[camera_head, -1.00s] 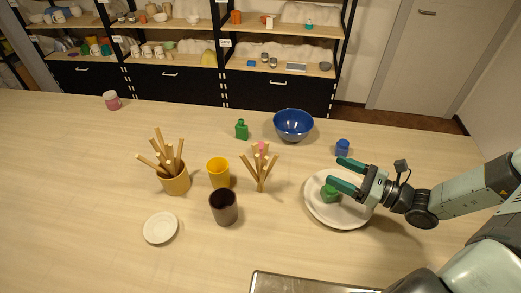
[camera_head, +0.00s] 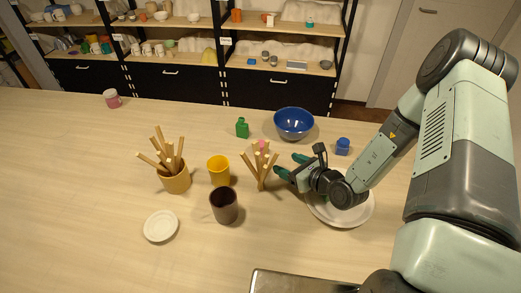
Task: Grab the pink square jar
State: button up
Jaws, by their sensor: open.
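A small pink object (camera_head: 262,146), likely the pink square jar, shows only in part behind a bundle of upright wooden sticks (camera_head: 261,170) in the middle of the table. Its full shape is hidden by the sticks. My gripper (camera_head: 287,164) is open and empty, with its green fingers pointing left. It is just right of the sticks and the pink object, apparently close to them.
A yellow cup (camera_head: 218,170), a dark cup (camera_head: 224,206) and a pot of sticks (camera_head: 175,178) stand left. A green bottle (camera_head: 242,127), blue bowl (camera_head: 293,124) and blue jar (camera_head: 342,146) stand behind. A white plate (camera_head: 350,217) lies under my arm. A pink mug (camera_head: 112,99) is far left.

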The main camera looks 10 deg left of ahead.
send_near(262, 145)
jog(key=x, duration=0.5)
jog(key=shift+w, duration=0.1)
jog(key=x, duration=0.5)
jog(key=shift+w+a, duration=0.25)
jog(key=shift+a, duration=0.1)
jog(key=shift+f, duration=0.15)
jog(key=c, duration=1.2)
